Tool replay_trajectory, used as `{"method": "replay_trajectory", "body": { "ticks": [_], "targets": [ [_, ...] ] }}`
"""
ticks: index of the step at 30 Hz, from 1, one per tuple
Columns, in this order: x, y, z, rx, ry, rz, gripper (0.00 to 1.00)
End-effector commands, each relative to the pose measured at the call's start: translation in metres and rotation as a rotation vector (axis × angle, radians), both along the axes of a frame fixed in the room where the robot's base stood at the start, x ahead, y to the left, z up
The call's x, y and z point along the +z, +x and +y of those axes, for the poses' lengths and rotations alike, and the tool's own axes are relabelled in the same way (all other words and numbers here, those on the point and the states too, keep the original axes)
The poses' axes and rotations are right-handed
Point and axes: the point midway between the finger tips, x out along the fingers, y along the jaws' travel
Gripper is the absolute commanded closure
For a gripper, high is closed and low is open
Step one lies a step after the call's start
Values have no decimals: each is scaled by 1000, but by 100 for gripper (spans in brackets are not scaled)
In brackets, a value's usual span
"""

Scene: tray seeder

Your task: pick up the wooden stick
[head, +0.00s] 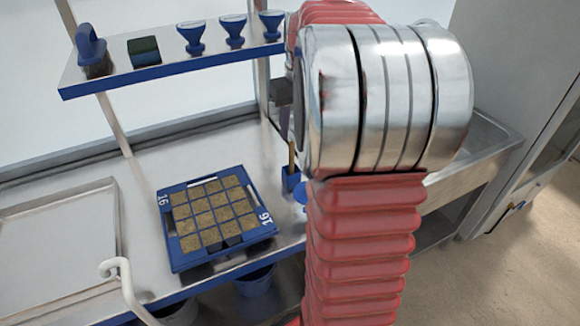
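The wooden stick (291,157) is a thin, light-brown rod. It stands about upright in a small blue holder (290,181) on the metal bench, just right of the seed tray. My red and silver arm fills the middle right of the head view and hides what lies behind it. A dark part that seems to be my gripper (284,122) shows at the arm's left edge, above the stick's top. Most of it is hidden, so I cannot tell whether its fingers are open or touch the stick.
A blue tray (213,262) numbered 16, with soil-filled cells, sits left of the holder. A flat metal tray (116,215) lies at left. A blue bucket (254,286) is below the bench. A sink (490,138) is at right.

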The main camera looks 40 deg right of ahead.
Motion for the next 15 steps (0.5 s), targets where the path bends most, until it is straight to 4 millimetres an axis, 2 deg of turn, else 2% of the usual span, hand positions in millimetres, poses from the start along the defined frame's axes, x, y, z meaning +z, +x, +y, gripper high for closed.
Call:
{"method": "replay_trajectory", "body": {
  "ticks": [3, 9, 15],
  "targets": [
    [-20, 2, 0, 0, 3, 3, 65],
    [-45, 6, -2, 0, 2, 2, 65],
    [-51, 7, -2, 0, 0, 0, 65]
  ]
}}
